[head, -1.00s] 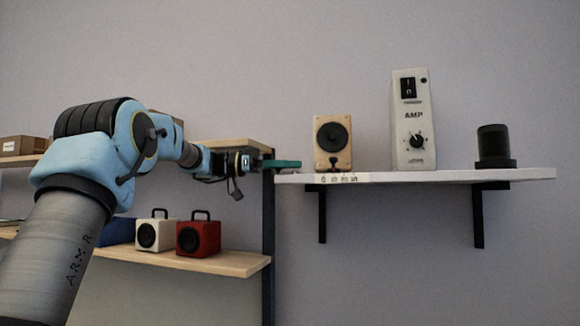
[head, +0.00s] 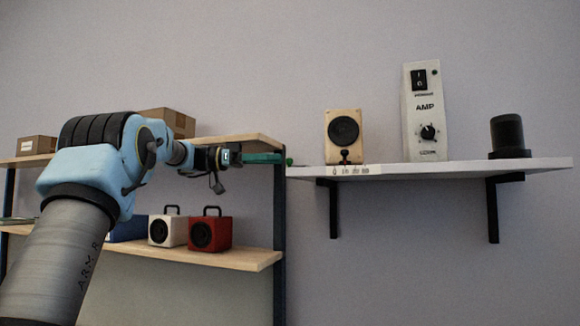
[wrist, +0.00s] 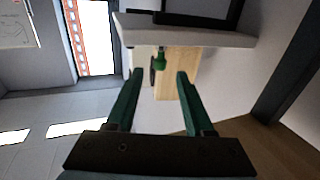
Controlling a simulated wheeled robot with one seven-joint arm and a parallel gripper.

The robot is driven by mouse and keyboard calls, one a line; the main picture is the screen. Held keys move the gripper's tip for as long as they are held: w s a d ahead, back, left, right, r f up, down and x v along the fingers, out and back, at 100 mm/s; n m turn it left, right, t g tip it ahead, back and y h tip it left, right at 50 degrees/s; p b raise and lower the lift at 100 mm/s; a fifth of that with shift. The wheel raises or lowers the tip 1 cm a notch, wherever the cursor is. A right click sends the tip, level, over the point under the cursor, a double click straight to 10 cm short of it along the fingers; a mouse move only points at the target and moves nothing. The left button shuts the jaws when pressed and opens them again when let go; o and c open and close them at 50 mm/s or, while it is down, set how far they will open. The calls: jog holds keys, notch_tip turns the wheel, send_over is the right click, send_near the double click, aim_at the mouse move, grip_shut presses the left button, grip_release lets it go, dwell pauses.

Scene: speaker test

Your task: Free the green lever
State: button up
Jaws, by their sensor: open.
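My gripper (head: 279,158) has green fingers and points right at the lever, with a small gap. The wrist view shows my gripper (wrist: 160,74) open, the fingers well apart and nothing between them. The lever's mount is hard to make out.
On the white shelf stand a wooden speaker (head: 344,133), a white amp (head: 423,120) with a green lamp, and a black cylinder (head: 507,134). A wooden rack at left holds a white speaker (head: 167,230), a red speaker (head: 209,233) and cardboard boxes (head: 37,145).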

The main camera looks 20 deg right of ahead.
jog(key=shift+v, duration=1.5)
